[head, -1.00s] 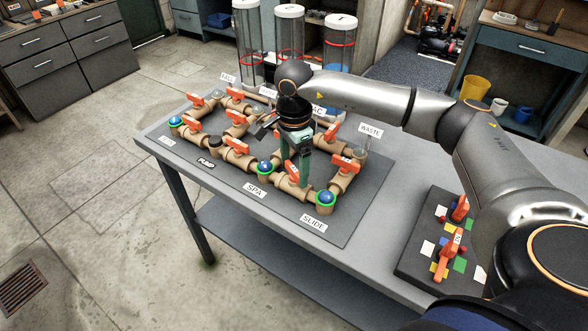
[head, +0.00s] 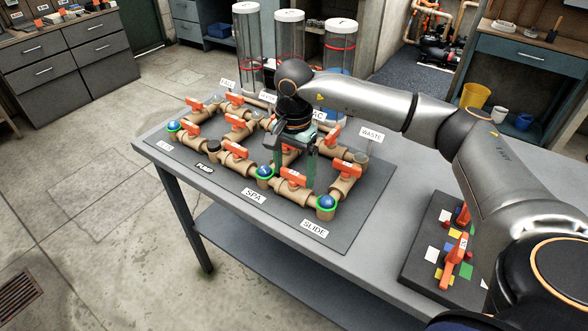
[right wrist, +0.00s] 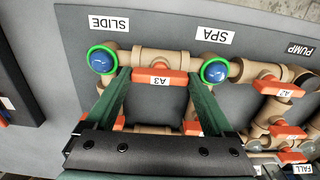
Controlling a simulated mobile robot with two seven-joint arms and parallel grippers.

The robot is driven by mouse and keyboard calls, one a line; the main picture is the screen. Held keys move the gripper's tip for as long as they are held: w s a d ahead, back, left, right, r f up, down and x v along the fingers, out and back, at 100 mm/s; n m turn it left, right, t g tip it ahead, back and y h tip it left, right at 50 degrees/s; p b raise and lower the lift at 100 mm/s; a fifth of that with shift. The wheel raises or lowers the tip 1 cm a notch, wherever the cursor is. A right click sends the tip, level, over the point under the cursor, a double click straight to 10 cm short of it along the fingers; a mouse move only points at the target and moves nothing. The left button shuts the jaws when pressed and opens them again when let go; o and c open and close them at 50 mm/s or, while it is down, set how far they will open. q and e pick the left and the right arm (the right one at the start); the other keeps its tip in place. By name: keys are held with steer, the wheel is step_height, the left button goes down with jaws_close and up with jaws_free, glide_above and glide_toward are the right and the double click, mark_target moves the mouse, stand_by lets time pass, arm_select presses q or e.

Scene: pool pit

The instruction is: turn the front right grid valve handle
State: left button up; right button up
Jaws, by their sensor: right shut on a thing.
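The front right grid valve handle is an orange lever marked A3 (head: 293,178), on the tan pipe between the SPA and SLIDE outlets. In the right wrist view the A3 handle (right wrist: 161,79) lies along its pipe. My right gripper (head: 297,183) reaches down over it from above. In the wrist view the green fingers (right wrist: 158,78) stand at the handle's two ends, shut on it. The exact contact at the far sides is hidden. My left gripper is not in view.
Blue balls in green rings mark SPA (head: 264,172) and SLIDE (head: 326,202) beside the handle. Another orange handle (head: 347,167) stands close on the right. Clear cylinders (head: 340,45) rise behind the grid. A second board (head: 420,260) with orange handles and coloured squares lies on the right.

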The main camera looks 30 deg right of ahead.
mark_target(294, 173)
steer(key=shift+r, duration=0.15)
steer(key=o, duration=1.1)
step_height(294, 173, up, 12)
steer(key=shift+r, duration=0.25)
